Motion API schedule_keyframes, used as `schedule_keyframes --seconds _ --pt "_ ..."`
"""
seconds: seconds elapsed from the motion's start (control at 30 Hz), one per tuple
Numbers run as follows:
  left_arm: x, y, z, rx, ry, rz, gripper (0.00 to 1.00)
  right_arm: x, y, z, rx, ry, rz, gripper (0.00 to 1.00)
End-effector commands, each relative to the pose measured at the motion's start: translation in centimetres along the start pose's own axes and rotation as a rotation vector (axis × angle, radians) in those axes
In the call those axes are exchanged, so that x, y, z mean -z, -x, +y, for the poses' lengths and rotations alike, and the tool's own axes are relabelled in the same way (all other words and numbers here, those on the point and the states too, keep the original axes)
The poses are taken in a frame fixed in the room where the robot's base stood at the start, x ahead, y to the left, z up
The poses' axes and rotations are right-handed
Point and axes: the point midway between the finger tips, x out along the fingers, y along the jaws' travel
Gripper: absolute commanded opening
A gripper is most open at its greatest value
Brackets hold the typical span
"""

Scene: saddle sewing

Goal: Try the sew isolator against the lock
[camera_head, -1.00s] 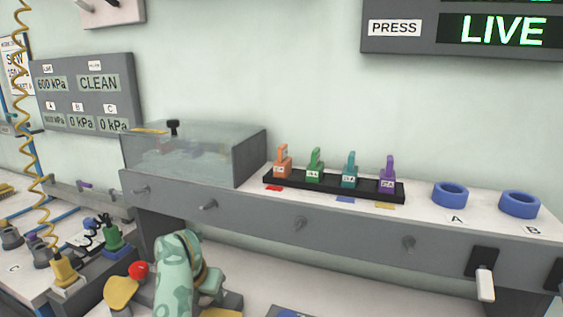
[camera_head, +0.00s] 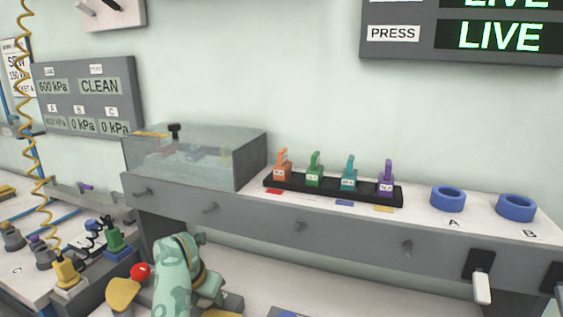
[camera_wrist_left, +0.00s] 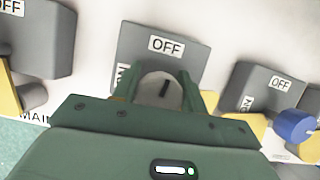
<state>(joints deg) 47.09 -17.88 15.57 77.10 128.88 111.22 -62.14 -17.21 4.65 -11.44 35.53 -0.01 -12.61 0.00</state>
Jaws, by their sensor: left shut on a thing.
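In the left wrist view, my left gripper (camera_wrist_left: 159,90) is shut on a round pale grey isolator knob (camera_wrist_left: 160,86) with a dark slot. The knob is on a dark grey box (camera_wrist_left: 140,45) whose upper label reads OFF; a second label at its left is partly covered. The fingers stand on either side of the knob. Which isolator is the sew one cannot be read, and no lock can be made out on this box. In the head view several padlock-like tagged pieces, orange (camera_head: 283,170), green (camera_head: 315,173), teal (camera_head: 349,177) and purple (camera_head: 386,182), stand in a black rack (camera_head: 330,190). My right gripper is not in view.
Similar grey boxes flank it, left (camera_wrist_left: 35,40) and right (camera_wrist_left: 268,90); the right one reads OFF. A blue cylinder (camera_wrist_left: 295,126) is close on the right. On the grey-fronted shelf are a clear-fronted box (camera_head: 180,160) and blue rings (camera_head: 447,199) and (camera_head: 516,208).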

Motion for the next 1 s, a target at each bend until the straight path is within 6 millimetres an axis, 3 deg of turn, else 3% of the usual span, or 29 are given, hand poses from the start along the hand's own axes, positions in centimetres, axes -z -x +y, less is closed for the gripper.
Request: schedule_keyframes --seconds 0.77,0.8,0.87,1.0 --pt "-0.01 0.01 -0.16 0.029 -0.067 0.000 0.18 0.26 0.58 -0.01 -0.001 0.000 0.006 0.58" --pt "-0.01 0.01 -0.15 0.029 -0.067 0.000 0.49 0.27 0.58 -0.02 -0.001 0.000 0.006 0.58" --pt "-0.02 0.01 -0.15 0.029 -0.067 0.000 0.65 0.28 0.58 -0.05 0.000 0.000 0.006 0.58" --pt "-0.01 0.02 -0.13 0.028 -0.066 0.000 0.65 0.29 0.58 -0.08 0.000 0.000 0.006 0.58"
